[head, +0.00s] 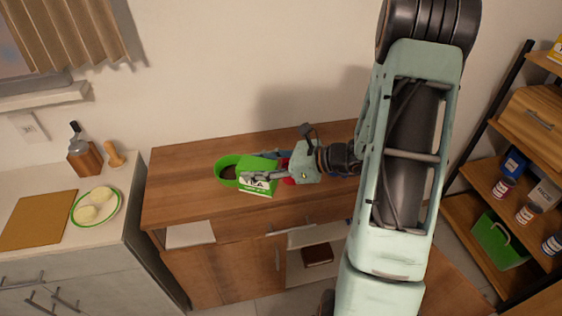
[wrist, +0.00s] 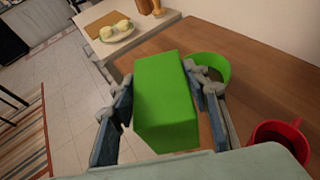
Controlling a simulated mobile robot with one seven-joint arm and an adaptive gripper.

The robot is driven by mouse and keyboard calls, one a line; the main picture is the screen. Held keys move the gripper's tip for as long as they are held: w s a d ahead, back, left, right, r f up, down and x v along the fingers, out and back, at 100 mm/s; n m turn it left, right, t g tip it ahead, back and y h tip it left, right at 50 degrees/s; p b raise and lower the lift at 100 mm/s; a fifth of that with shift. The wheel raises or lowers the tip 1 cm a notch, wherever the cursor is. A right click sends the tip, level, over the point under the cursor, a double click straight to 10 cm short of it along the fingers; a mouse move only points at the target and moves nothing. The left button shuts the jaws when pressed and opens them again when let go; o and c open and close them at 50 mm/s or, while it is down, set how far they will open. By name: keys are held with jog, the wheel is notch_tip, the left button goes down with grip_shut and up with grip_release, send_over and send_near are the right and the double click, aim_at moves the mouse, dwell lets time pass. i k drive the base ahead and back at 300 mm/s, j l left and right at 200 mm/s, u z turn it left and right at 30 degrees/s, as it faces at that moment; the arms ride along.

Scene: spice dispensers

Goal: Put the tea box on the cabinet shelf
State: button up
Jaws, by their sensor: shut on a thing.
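The tea box (head: 257,187) is green with a white label and sits at the front part of the wooden cabinet top (head: 190,195). In the wrist view the green box (wrist: 165,105) fills the space between the fingers. My gripper (wrist: 160,110) is shut on it, one finger on each side; in the head view my gripper (head: 262,176) reaches it from the right. I cannot tell whether the box touches the top. Below, the cabinet has an open compartment with a pale shelf (head: 310,238) and a dark reddish-brown item (head: 318,255).
A red mug (wrist: 280,138) stands close by on the right. A wooden rack (head: 478,222) on the right holds jars, boxes and a green basket (head: 497,240). A counter (head: 125,190) with a plate (head: 97,207) is on the left.

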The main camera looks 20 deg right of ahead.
aim_at(321, 229)
jog(key=k+z, duration=0.1)
jog(key=z, duration=0.85)
jog(key=j+z, duration=0.4)
jog(key=i+j, duration=0.1)
jog(key=j, duration=0.2)
jog(key=i+j, duration=0.1)
jog(key=j, duration=0.2)
jog(key=i+j, duration=0.1)
jog(key=j, duration=0.2)
